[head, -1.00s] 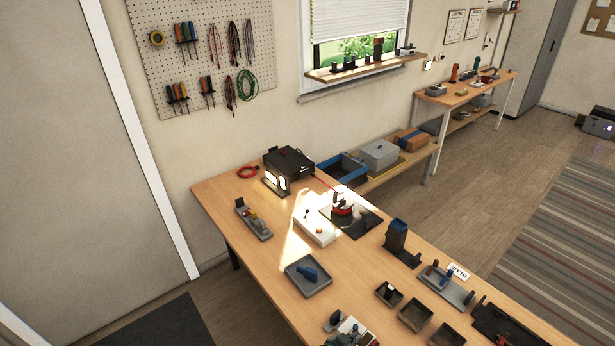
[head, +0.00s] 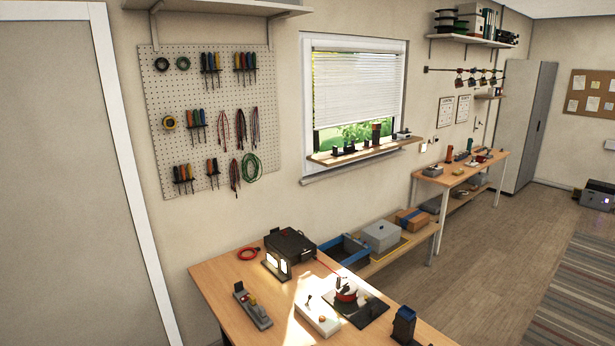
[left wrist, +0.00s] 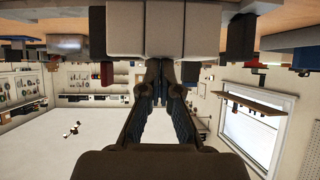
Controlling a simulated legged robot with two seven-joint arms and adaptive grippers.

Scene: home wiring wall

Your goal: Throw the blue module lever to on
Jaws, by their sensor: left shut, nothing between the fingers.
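In the head view, a dark upright block with a blue top (head: 404,324) stands at the bottom edge of the wooden bench (head: 222,280), cut off by the frame. I cannot tell whether it is the blue module, and no blue lever can be made out. My left gripper (left wrist: 164,72) shows only in the left wrist view. Its dark fingers meet at the tips, with nothing between them, and no lever shows at them. That view looks upside down, with blurred bench-like shapes along its top. My right gripper is in neither view.
On the bench are a black box (head: 291,245), a white panel (head: 317,314), a red and white round piece (head: 346,290) on a dark plate, and a grey holder (head: 253,308). A low shelf with a blue tray (head: 346,250) stands behind. Open floor lies to the right.

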